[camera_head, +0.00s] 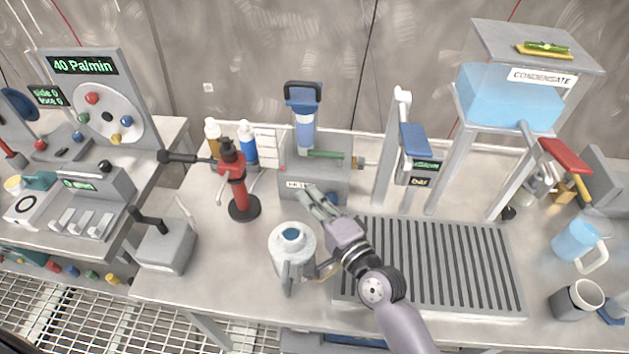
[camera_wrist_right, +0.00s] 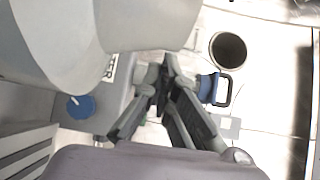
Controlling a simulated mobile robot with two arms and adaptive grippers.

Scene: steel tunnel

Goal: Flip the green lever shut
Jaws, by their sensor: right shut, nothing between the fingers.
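The green lever (camera_head: 326,154) lies roughly level across the front of the grey filter block (camera_head: 314,184), pointing along the pipe toward the brass fitting on the right. A clear filter with a blue cap (camera_head: 303,95) and black handle stands behind it. My right gripper (camera_head: 308,192) is shut and empty, in front of the block and below the lever, apart from it as far as I can tell. In the right wrist view the closed fingers (camera_wrist_right: 166,78) point toward the block, with the blue cap (camera_wrist_right: 207,88) beside them. The lever is not clearly seen there. My left gripper is out of view.
A white jug (camera_head: 291,248) stands close left of my right wrist. A red pump-like tool (camera_head: 237,185) stands further left. A slatted grate (camera_head: 435,268) lies under and right of my arm. A post with a blue display unit (camera_head: 415,140) stands right of the block.

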